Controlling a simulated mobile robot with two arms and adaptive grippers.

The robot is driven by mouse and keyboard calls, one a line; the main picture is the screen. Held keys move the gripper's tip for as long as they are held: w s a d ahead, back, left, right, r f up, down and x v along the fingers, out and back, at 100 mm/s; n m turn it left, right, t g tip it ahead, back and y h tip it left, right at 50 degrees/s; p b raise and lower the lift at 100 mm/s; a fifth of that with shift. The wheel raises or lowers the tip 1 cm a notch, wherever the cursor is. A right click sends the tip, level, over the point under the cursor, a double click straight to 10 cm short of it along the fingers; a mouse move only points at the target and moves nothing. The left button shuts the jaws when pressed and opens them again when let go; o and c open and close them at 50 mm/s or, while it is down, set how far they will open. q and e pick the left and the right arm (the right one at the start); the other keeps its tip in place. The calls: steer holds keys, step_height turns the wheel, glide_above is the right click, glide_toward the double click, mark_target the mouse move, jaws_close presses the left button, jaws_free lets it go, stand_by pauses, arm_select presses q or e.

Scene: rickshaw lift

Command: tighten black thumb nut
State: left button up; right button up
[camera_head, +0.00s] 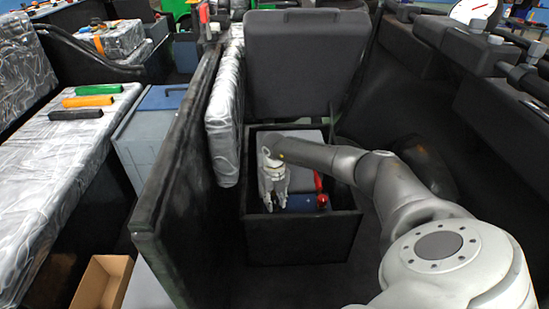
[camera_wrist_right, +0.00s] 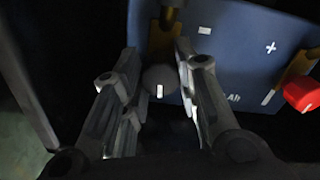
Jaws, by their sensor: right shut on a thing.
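The black thumb nut (camera_wrist_right: 160,80) is a dark round knob with a small white mark, at the minus side of a blue battery (camera_wrist_right: 225,50) in the right wrist view. My right gripper (camera_wrist_right: 158,66) has its fingers on both sides of the nut and is shut on it. In the head view my right gripper (camera_head: 275,203) reaches down into a black open box, over the battery (camera_head: 302,203), and its fingers hide the black nut. My left gripper is not in view.
A red thumb nut (camera_wrist_right: 303,93) sits at the plus side, with a red cable (camera_head: 319,183) near it. The black box (camera_head: 300,240) has walls close around my gripper and a raised lid (camera_head: 305,65) behind. A dark panel (camera_head: 185,170) stands to the left.

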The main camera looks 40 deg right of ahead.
mark_target(274, 199)
steer(key=shift+w, duration=0.1)
stand_by(0.3)
steer(key=o, duration=1.1)
steer(key=shift+c, duration=0.2)
step_height(274, 199, up, 12)
